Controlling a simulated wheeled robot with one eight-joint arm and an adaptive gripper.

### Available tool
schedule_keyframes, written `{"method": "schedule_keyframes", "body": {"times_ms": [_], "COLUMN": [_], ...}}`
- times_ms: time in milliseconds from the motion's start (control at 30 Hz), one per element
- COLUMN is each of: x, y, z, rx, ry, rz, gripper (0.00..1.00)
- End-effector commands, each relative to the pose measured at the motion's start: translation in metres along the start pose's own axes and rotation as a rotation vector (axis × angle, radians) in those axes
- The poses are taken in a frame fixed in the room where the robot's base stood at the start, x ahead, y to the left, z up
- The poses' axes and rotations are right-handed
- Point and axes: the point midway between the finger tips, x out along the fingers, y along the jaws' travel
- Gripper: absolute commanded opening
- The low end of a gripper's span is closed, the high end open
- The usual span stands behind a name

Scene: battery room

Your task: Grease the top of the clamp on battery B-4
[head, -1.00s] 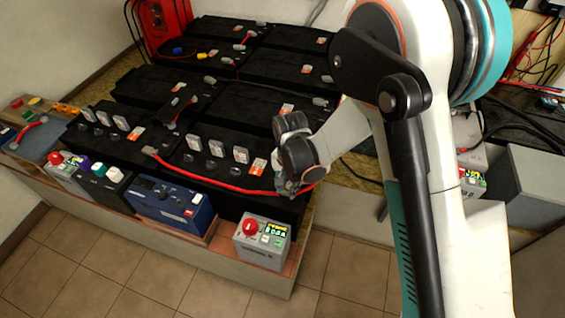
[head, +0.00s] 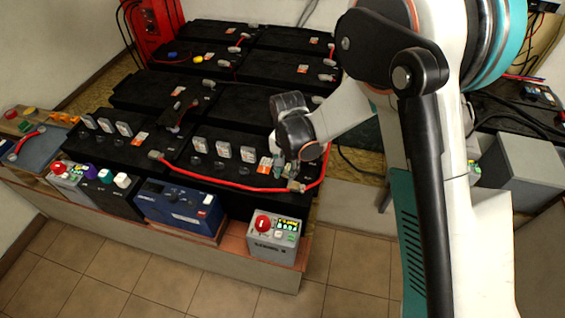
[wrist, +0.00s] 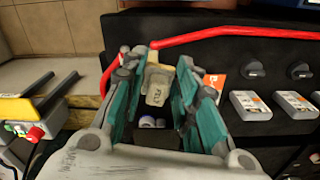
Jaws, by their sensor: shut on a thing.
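The clamp (head: 297,186) is a small beige-grey piece on the red cable at the right front corner of the front right black battery (head: 235,172). I cannot read which battery this is. In the wrist view the labelled beige clamp (wrist: 157,85) shows between and beyond my teal fingers. My gripper (head: 285,168) is just above and behind the clamp in the head view. In the wrist view my gripper (wrist: 157,72) is shut on a small pale thing (wrist: 152,122) deep between the fingers, mostly hidden. Whether it touches the clamp I cannot tell. Grease cannot be made out.
The red cable (head: 235,186) runs along the battery's front edge. White upright tags (head: 223,150) stand on the battery. A grey box with a red knob (head: 275,235) and a blue unit (head: 178,207) stand in front. More black batteries (head: 258,105) lie behind. The tiled floor in front is clear.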

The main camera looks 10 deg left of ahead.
Motion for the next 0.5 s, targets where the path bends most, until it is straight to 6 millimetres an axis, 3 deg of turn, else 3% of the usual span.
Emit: {"method": "schedule_keyframes", "body": {"times_ms": [233,500], "x": [-0.024,-0.029], "y": [0.006,0.007], "z": [-0.009,-0.012], "rx": [0.001,0.000], "ry": [0.000,0.000], "rz": [0.000,0.000], "gripper": [0.09,0.09]}}
